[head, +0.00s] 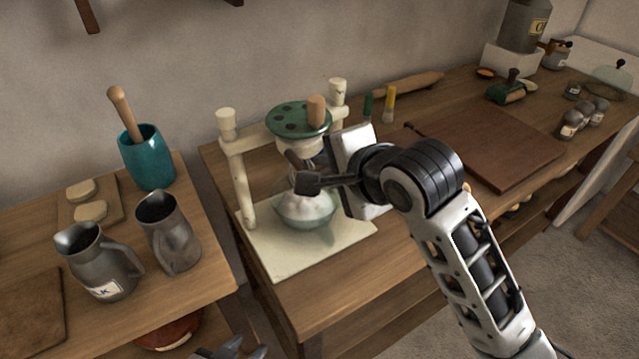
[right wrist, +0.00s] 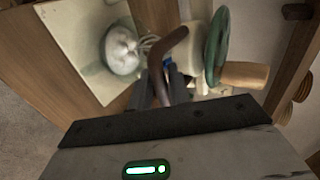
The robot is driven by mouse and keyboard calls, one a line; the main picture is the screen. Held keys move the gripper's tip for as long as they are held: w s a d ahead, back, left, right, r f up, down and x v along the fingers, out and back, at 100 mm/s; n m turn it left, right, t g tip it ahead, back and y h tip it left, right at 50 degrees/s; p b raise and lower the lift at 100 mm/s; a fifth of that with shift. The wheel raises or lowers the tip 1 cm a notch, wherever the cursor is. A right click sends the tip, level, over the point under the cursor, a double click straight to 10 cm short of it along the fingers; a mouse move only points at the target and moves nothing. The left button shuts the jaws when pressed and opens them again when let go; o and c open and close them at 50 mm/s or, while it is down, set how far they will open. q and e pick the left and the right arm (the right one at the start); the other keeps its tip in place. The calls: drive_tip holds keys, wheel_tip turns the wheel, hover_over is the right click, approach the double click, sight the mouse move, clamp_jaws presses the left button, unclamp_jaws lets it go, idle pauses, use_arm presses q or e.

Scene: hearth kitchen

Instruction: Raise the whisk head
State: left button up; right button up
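The whisk stand has a cream frame (head: 240,185) on a pale base (head: 290,255). Its whisk head (head: 300,145) carries a green disc (head: 298,117) with a wooden knob (head: 316,112). A glass bowl (head: 306,210) with white contents sits below; whisk wires (right wrist: 146,43) show by it in the right wrist view. My right gripper (head: 308,183) is at a brown bent lever (right wrist: 172,48) in front of the head; its fingers (right wrist: 162,92) appear closed around the lever. My left gripper (head: 235,350) shows only partly at the bottom edge.
On the left counter stand two metal jugs (head: 105,265) (head: 170,235) and a teal pot (head: 148,160). A brown board (head: 490,145) lies to the right, with small jars (head: 570,125) beyond. A rolling pin (head: 408,85) lies along the wall.

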drive_tip(key=o, duration=0.3)
drive_tip(key=shift+f, duration=0.1)
drive_tip(key=v, duration=0.7)
idle(0.6)
drive_tip(key=s+d+f+n+g+h, duration=0.6)
drive_tip(key=s+d+f+n, duration=0.7)
drive_tip(key=s+d+f, duration=0.8)
drive_tip(key=w+a+f+t, duration=0.2)
drive_tip(key=f, duration=0.1)
drive_tip(key=w+a+f+t+y, duration=0.1)
drive_tip(key=w+a+f+t, duration=0.1)
drive_tip(key=w+f, duration=0.1)
drive_tip(key=w+a+f+t+y, duration=0.1)
drive_tip(key=w+a+f+t, duration=0.1)
drive_tip(key=f, duration=0.3)
drive_tip(key=shift+w+a+f+t, duration=0.2)
drive_tip(key=shift+w+a+t, duration=0.1)
drive_tip(key=shift+w+t, duration=0.2)
